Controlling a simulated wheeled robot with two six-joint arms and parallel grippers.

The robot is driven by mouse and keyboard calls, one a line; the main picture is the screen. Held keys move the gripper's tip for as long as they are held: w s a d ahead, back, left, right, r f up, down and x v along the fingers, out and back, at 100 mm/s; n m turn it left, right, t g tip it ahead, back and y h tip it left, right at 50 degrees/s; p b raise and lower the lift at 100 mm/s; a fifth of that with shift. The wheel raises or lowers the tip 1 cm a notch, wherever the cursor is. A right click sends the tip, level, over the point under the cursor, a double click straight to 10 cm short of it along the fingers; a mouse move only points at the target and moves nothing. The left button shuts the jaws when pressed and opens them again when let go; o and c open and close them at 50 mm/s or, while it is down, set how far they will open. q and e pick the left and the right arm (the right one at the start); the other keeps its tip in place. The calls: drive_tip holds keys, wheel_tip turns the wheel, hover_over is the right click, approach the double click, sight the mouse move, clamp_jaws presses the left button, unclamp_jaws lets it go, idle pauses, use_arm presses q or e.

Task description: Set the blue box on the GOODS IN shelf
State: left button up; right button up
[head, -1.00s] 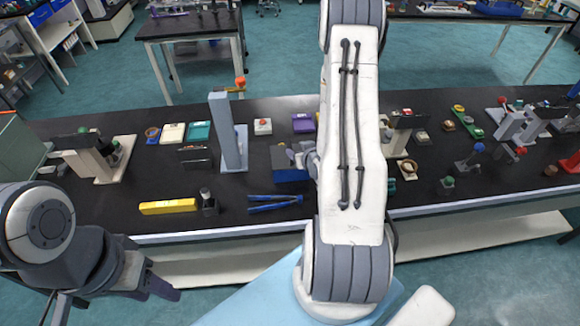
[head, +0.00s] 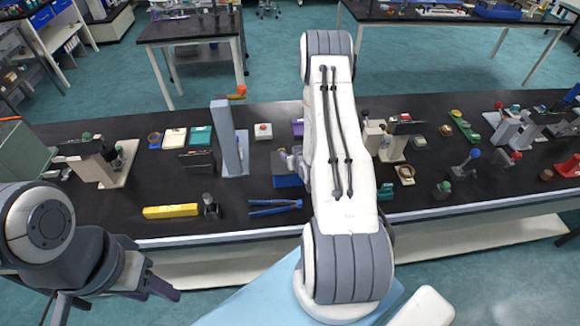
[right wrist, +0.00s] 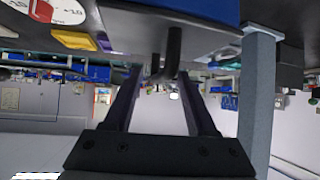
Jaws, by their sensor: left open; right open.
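The blue box (head: 287,181) sits on the black bench in the head view, partly hidden behind my right arm and gripper. My right gripper (head: 282,160) is at the box's far upper side; whether it touches cannot be told. In the right wrist view a blue surface, likely the box (right wrist: 195,8), fills the top edge, and my right gripper's two fingers (right wrist: 160,72) stand apart with nothing clearly between them. My left gripper (head: 162,292) is open and empty, in front of the bench at lower left. I cannot make out a GOODS IN label.
A grey upright post (head: 229,140) stands left of the box. Blue-handled pliers (head: 275,206) and a yellow bar (head: 171,211) lie near the front edge. Several small instruments crowd the right side of the bench. Another bench (head: 192,25) stands behind.

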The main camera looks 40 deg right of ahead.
clamp_jaws()
idle(1.3)
